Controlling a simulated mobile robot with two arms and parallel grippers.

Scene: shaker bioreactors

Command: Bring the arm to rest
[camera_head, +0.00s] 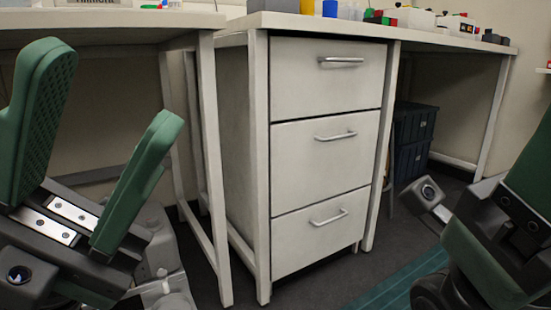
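My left gripper (108,92) is at the left edge of the head view. Its two green, ribbed fingers point upward and stand well apart, with nothing between them. It is in front of the left workbench's legs. My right gripper (508,225) is partly in view at the lower right edge. Green parts and a dark body show, but its fingertips are cut off by the frame, so its opening is not clear.
A white three-drawer cabinet (322,150) stands under the right workbench (420,36), with its drawers shut. The left workbench (110,20) is beside it. Dark blue crates (414,140) are stacked under the right bench. A teal mat (395,290) lies on the dark floor.

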